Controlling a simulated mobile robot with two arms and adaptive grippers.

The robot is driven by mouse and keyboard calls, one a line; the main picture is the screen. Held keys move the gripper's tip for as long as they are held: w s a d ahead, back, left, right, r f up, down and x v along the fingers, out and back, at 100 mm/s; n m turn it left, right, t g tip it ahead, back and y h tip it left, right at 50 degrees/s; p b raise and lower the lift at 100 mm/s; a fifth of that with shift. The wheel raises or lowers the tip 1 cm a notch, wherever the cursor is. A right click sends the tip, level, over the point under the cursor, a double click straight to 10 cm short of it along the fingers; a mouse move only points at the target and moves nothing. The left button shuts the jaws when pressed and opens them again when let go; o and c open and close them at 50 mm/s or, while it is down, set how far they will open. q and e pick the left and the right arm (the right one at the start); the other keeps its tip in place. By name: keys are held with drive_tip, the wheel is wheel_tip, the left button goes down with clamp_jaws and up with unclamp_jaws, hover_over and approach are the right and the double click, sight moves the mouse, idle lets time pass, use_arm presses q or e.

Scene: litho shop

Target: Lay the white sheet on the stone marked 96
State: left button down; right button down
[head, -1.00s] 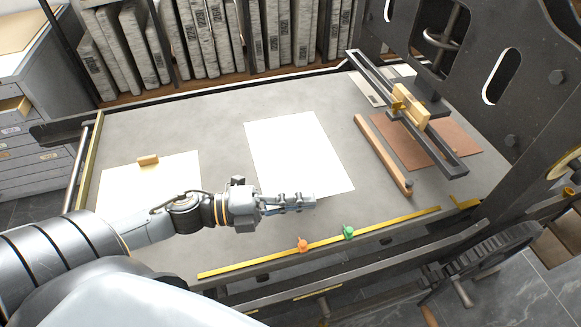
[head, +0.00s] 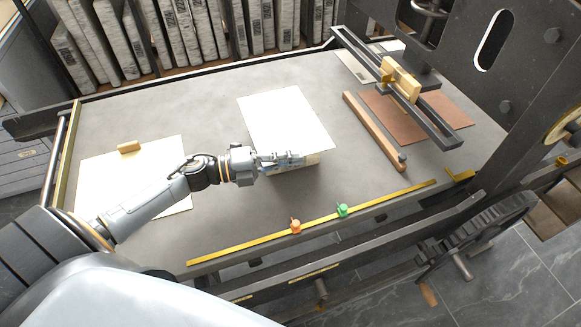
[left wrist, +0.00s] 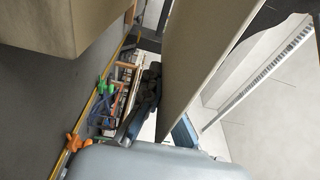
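The white sheet (head: 285,115) is at the middle of the press bed in the head view, over a pale block-like stone (head: 305,163). Only the stone's near side shows; most of it is hidden under the sheet, and I cannot read its mark. My left gripper (head: 283,158) is shut on the sheet's near edge, beside the stone's near side. In the left wrist view the sheet (left wrist: 200,50) runs between the fingers (left wrist: 165,115), and a pale block (left wrist: 60,20), seemingly the stone, stands apart at upper left. I cannot tell whether sheet and stone touch. My right gripper is not in view.
Another pale sheet (head: 100,175) with a small wooden block (head: 129,147) lies at left. A yellow rule (head: 240,247) with orange and green clips edges the front.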

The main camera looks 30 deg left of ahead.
use_arm(q)
drive_tip(key=shift+w+a+f, duration=0.2)
drive_tip(key=shift+w+f, duration=0.15)
drive_tip(key=shift+f, duration=0.15)
drive_tip(key=shift+w+a+f, duration=0.2)
drive_tip(key=shift+w+f, duration=0.15)
drive_tip(key=shift+f, duration=0.1)
drive_tip(key=shift+f+b, duration=0.3)
drive_tip(key=shift+f, duration=1.2)
drive_tip(key=shift+f, duration=0.1)
drive_tip(key=c, duration=1.5)
unclamp_jaws()
